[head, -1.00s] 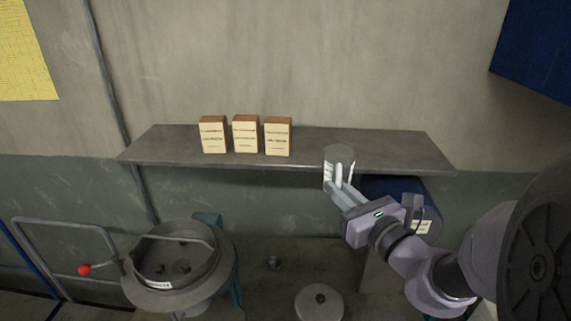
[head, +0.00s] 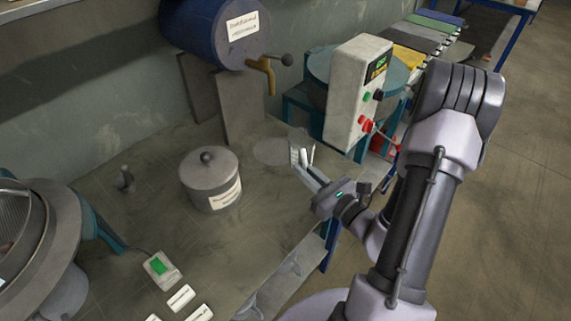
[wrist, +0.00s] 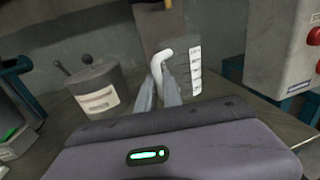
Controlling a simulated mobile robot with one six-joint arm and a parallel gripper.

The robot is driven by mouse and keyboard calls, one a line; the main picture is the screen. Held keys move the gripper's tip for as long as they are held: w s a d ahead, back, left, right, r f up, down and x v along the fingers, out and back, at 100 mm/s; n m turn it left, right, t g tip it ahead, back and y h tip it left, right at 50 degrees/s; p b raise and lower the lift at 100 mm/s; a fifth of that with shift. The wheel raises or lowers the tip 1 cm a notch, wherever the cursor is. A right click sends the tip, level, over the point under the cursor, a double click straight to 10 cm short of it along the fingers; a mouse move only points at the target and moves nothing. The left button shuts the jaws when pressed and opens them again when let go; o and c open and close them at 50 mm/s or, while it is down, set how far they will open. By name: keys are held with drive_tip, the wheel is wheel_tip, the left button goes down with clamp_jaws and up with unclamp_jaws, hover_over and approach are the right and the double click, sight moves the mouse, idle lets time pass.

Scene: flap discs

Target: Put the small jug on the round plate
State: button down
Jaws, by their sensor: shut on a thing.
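The small jug (head: 298,138) is clear, with a white handle, and shows faintly in the head view. In the wrist view the jug (wrist: 195,72) has a white marked strip, and its curved white handle is between my fingers. My gripper (head: 304,158) is shut on that handle; the fingertips also show in the wrist view (wrist: 161,80). The round plate (head: 270,152) is a flat grey disc on the bench below the barrel's tap. The jug appears just right of the plate, overlapping its right edge in the picture; its height above it is hard to tell. I cannot make out the plate in the wrist view.
A lidded grey pot (head: 209,180) stands left of the plate. A blue barrel (head: 215,35) with a brass tap (head: 268,72) is on supports behind. A control box (head: 357,92) with buttons stands close to the right.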

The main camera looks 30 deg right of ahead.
drive_tip(key=w, duration=0.4)
drive_tip(key=w+a+f, duration=0.1)
drive_tip(key=w, duration=0.8)
drive_tip(key=shift+a+f+b, duration=0.2)
drive_tip(key=shift+a+b, duration=0.1)
drive_tip(key=f+b, duration=0.1)
drive_tip(key=f, duration=0.1)
drive_tip(key=f+b, duration=0.1)
drive_tip(key=f, duration=0.1)
drive_tip(key=shift+w+b, duration=0.2)
drive_tip(key=shift+b, duration=0.1)
drive_tip(key=shift+r, duration=0.2)
drive_tip(key=shift+f, duration=0.15)
drive_tip(key=c, duration=1.5)
unclamp_jaws()
